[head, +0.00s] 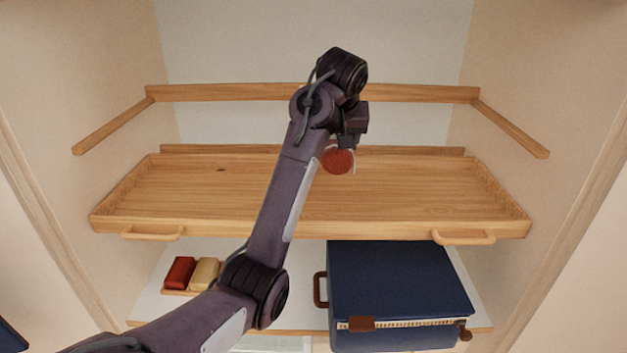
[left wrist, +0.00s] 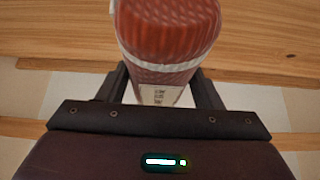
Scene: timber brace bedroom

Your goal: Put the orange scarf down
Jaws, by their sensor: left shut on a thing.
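The orange scarf (head: 338,161) is a rolled, reddish-orange bundle. In the left wrist view the scarf (left wrist: 168,30) shows a pale band around it and a white label. My left gripper (head: 347,142) is shut on it, with a dark finger on each side in the left wrist view (left wrist: 166,92). In the head view the scarf appears in front of the wooden tray's back part; whether it touches the tray I cannot tell. My right gripper is in neither view.
The wooden tray shelf (head: 420,195) has raised edges, two front handles and a bare surface. A wooden rail (head: 400,94) runs above the tray.

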